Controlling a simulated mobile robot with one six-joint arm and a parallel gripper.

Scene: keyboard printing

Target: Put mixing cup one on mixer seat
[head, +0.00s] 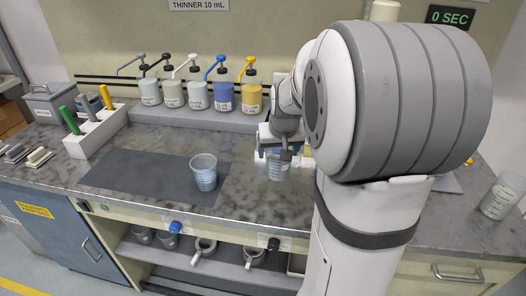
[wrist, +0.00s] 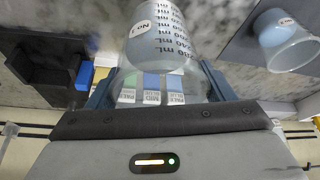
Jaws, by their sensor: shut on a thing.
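My gripper (head: 283,150) is shut on a clear mixing cup (head: 277,171) near the middle of the counter. In the wrist view the same cup (wrist: 160,35) shows a "No.1" label and mL marks, between the two blue-grey fingers of my gripper (wrist: 157,80). Whether its bottom touches anything is unclear. A second translucent cup (head: 203,173) stands upright on the dark mat, left of my gripper. It also shows in the wrist view (wrist: 285,42), at upper right. A black stepped block (wrist: 50,72) is in the wrist view's left; I cannot tell whether it is the mixer seat.
Several pump bottles (head: 200,95) stand on a ledge at the back. A white holder (head: 97,130) with coloured handles is at the left. The dark mat (head: 130,175) is mostly clear. Another cup (head: 500,197) stands at the far right, beyond my arm. My arm hides the counter's right middle.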

